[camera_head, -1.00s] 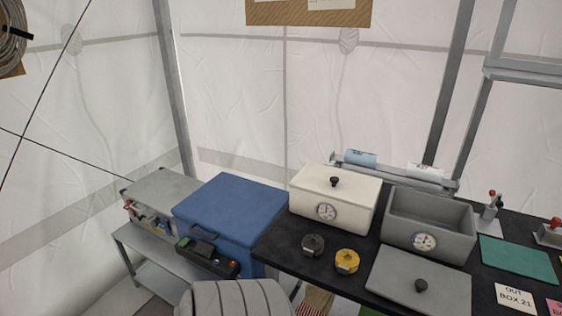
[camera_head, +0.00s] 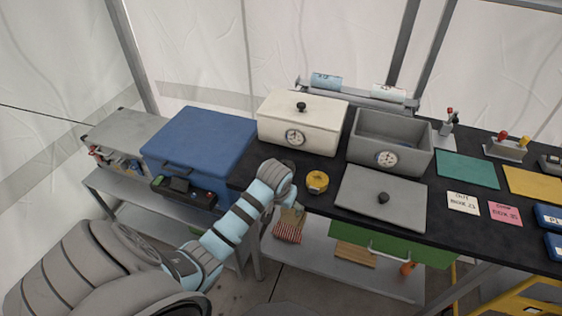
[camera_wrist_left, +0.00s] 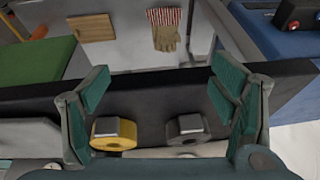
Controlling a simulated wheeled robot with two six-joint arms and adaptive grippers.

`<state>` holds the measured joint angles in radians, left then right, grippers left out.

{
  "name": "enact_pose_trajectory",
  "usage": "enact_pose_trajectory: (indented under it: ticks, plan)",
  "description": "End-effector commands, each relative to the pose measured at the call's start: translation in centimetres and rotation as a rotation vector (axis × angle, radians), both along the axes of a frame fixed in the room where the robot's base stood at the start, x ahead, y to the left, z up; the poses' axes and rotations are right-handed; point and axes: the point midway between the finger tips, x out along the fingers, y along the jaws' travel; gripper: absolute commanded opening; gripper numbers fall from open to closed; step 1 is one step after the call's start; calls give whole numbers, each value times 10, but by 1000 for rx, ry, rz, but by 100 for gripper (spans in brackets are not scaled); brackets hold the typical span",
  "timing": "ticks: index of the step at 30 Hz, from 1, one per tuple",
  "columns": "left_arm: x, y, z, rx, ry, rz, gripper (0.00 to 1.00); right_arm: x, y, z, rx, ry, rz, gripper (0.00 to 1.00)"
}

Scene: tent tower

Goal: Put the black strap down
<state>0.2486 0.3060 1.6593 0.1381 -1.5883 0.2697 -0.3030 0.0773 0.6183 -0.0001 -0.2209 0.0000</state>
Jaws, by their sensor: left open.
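The black strap is a dark roll (camera_wrist_left: 187,128) on the black table in the left wrist view, between my spread fingers and nearer the right one. Neither finger is shut on it. In the head view my left gripper (camera_head: 282,170) is over the table's front left corner and hides the strap. In the wrist view the fingers of my left gripper (camera_wrist_left: 160,88) are wide apart. A yellow roll (camera_head: 317,182) lies just right of the gripper; it also shows beside the left finger in the wrist view (camera_wrist_left: 114,134). My right gripper is not in view.
A white lidded box (camera_head: 300,128) stands behind the gripper. An open grey box (camera_head: 392,145) and its flat lid (camera_head: 381,200) are to the right. A blue case (camera_head: 198,142) stands left of the table. A glove (camera_head: 291,222) lies on the lower shelf.

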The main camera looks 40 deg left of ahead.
Motion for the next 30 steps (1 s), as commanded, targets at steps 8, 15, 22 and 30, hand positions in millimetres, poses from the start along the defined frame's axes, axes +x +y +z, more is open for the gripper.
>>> enact_pose_trajectory:
  ticks: [8, 15, 22, 30]
  plan:
    - [64, 47, 142, -49, -65, 221, 79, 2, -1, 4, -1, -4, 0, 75]
    - [82, 59, 96, -56, -63, 237, 79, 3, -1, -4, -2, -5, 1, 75]
    - [95, 66, 60, -55, -66, 236, 79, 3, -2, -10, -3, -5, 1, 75]
    - [106, 74, 14, -55, -67, 235, 79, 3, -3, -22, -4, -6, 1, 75]
